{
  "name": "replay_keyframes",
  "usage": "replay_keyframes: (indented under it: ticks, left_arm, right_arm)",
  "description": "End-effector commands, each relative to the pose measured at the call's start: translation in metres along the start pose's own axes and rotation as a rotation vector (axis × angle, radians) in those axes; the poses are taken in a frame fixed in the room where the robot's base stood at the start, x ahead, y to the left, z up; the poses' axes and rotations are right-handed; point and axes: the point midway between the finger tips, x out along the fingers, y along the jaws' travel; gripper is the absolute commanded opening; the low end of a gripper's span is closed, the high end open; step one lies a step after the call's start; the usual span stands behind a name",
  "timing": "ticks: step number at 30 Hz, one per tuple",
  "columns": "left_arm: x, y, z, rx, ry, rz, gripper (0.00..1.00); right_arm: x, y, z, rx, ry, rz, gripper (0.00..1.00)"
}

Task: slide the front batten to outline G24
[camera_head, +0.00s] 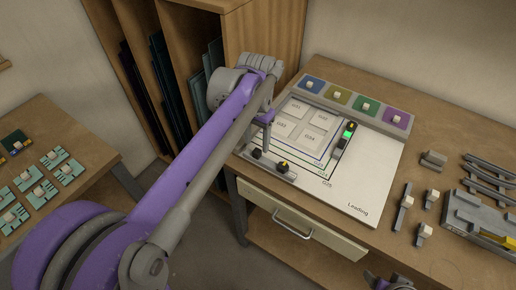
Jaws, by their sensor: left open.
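The front batten (268,165) is a pale bar with dark knobs near the front left edge of the white board (355,190). My left gripper (266,143) is open and points down just behind the batten, seemingly empty. Whether it touches the batten I cannot tell.
A dark side bar (343,139) with a green light stands at the board's right. Grey fittings (403,208) stand on the table at right. The board's front right is clear.

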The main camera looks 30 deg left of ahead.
Motion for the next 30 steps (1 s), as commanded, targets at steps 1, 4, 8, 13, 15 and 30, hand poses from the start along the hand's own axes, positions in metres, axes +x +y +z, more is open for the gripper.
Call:
replay_keyframes:
  ticks: [1, 4, 8, 13, 15, 30]
  left_arm:
    - [0.010, 0.000, 0.000, 0.000, 0.000, 0.000, 0.57]
    - [0.023, 0.000, 0.000, 0.000, 0.000, 0.000, 0.57]
    - [0.034, 0.000, 0.000, 0.000, 0.000, 0.000, 0.57]
    - [0.037, 0.000, 0.000, 0.000, 0.001, 0.000, 0.57]
    - [0.037, 0.000, 0.000, 0.000, 0.001, 0.000, 0.57]
    - [0.037, 0.000, 0.000, 0.000, 0.001, 0.000, 0.00]
  right_arm:
    - [0.001, 0.000, 0.001, 0.000, -0.001, 0.000, 0.71]
    - [0.002, 0.000, 0.002, 0.000, -0.001, 0.000, 0.71]
    - [0.002, 0.000, 0.002, 0.000, -0.002, 0.000, 0.71]
    - [0.003, 0.000, 0.002, 0.000, -0.002, 0.000, 0.71]
    - [0.003, 0.000, 0.002, 0.000, -0.002, 0.000, 0.71]
    - [0.003, 0.000, 0.002, 0.000, -0.002, 0.000, 0.71]
